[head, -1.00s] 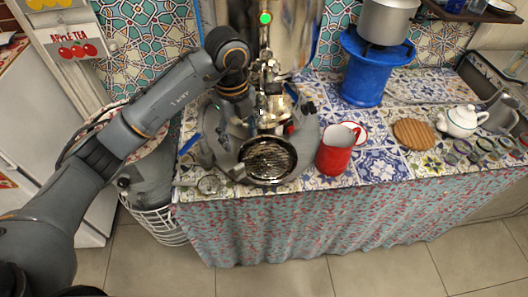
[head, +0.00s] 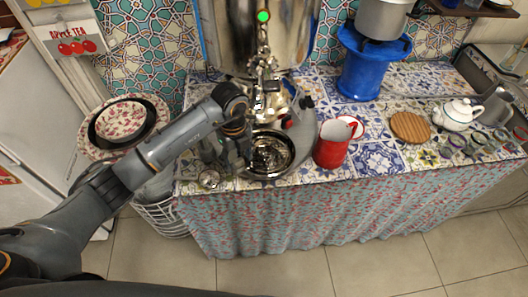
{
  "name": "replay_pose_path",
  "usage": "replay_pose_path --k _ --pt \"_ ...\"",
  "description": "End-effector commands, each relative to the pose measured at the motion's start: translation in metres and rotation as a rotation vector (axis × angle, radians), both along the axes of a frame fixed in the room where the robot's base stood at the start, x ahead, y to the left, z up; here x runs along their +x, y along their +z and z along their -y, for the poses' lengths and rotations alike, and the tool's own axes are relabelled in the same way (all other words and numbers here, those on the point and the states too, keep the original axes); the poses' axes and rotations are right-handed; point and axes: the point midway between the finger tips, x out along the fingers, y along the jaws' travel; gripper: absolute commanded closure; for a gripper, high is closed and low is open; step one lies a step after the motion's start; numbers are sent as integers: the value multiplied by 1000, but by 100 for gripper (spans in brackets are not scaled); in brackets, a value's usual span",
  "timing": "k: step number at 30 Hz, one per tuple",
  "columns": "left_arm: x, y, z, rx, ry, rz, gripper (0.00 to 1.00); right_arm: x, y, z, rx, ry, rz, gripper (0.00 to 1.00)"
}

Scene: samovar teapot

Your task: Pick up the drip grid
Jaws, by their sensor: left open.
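The round drip grid (head: 268,153) lies in the dark round drip tray (head: 289,165) at the front of the samovar, below its tap. The grid looks dark and shiny, and its mesh is hard to make out. My left gripper (head: 237,162) is open and points down at the left edge of the tray. It covers part of that edge. I cannot tell whether its fingers touch the rim or the grid. My right gripper is not in view.
The large metal samovar (head: 225,40) stands behind the tray. A red jug (head: 331,145) stands close on the right, with a wooden trivet (head: 410,127) and a white teapot (head: 459,114) farther right. A small glass (head: 209,178) stands left, near the counter's front edge.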

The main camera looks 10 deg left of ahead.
Motion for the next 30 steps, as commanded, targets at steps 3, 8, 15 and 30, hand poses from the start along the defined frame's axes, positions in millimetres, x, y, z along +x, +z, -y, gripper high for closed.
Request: replay_pose_path --k 3,8,15,30 --pt "0 -8 0 0 -1 -1 42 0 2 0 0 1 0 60" --pt "0 -9 0 0 -1 0 42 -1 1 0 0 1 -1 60" --pt "0 -9 0 0 -1 0 78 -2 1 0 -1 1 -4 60" --pt "0 -7 0 -1 -1 2 100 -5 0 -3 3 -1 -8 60"
